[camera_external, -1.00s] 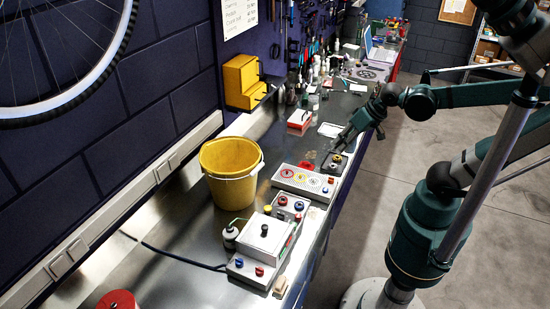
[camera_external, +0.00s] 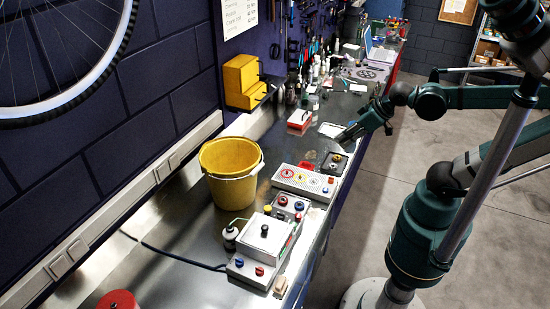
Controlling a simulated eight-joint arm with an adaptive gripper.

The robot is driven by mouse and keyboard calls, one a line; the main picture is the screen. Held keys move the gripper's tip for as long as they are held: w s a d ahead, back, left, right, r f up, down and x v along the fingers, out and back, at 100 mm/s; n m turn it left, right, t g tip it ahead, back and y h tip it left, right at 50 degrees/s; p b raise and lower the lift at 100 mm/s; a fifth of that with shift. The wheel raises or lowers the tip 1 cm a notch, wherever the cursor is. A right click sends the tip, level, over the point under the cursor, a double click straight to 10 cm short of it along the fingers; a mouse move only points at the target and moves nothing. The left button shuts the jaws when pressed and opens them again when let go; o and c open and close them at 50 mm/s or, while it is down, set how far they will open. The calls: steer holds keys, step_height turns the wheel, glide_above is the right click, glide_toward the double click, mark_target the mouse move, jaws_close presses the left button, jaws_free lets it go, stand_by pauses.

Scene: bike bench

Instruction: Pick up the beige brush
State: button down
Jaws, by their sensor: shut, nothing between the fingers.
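A small beige block-shaped thing (camera_external: 281,285), which looks like the beige brush, lies on the metal bench near its front edge, at the bottom of the picture. It is too small to make out bristles. My gripper (camera_external: 343,138) is far from it, over the bench farther back, above a dark tray-like box. It is small and dark in the picture, and its fingers look closed together with nothing seen between them.
A white control box (camera_external: 265,240) stands just behind the beige thing. A yellow bucket (camera_external: 230,172), a flat white panel box (camera_external: 303,182) and a dark box (camera_external: 335,163) stand along the bench. A red round thing (camera_external: 118,302) is at the lower left.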

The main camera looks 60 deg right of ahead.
stand_by(0.4)
steer(key=c, duration=2.8)
jaws_free()
steer(key=shift+o, duration=0.2)
